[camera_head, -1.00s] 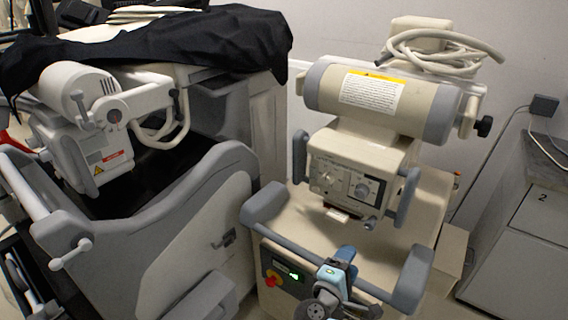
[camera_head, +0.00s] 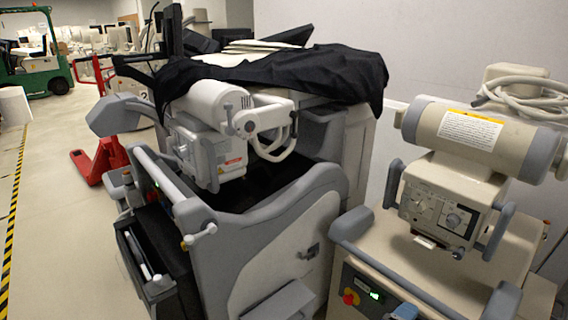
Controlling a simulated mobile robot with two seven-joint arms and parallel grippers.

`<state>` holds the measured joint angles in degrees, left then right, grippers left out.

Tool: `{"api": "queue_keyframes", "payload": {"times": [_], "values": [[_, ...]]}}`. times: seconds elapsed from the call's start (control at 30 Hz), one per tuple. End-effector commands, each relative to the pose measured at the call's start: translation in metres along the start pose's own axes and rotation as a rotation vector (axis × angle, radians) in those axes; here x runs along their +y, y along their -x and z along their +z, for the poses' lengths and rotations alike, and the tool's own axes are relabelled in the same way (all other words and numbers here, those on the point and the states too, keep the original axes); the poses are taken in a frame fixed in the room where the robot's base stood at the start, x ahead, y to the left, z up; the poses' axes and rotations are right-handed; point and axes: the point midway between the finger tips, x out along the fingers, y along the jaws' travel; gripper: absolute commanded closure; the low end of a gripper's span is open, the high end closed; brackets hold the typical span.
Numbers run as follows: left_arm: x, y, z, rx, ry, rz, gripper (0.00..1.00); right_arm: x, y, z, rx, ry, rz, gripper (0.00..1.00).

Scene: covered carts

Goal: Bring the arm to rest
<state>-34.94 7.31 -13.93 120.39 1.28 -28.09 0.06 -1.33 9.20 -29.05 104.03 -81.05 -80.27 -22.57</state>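Neither of my grippers shows in the head view. A small blue piece at the bottom edge, in front of the right cart, may be part of my own arm; most of it is cut off by the frame. The left cart (camera_head: 285,235) is a grey and white machine with a black cloth (camera_head: 285,75) draped over its top. The right cart (camera_head: 380,262) is beige with grey handles and carries a beige cylinder head (camera_head: 480,135) with a control box (camera_head: 440,208) below it.
Open floor (camera_head: 50,190) lies at the left, with a yellow and black striped line (camera_head: 12,225). A red pallet jack (camera_head: 103,158) stands beside the left cart. A green forklift (camera_head: 45,68) is at the far left. A pale wall (camera_head: 420,45) closes off the back right.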

Motion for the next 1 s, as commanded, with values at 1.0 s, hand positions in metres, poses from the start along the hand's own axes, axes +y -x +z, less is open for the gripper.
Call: {"api": "queue_keyframes", "payload": {"times": [1.0], "values": [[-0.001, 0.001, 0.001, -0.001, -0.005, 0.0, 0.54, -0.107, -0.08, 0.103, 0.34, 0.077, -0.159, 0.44]]}}
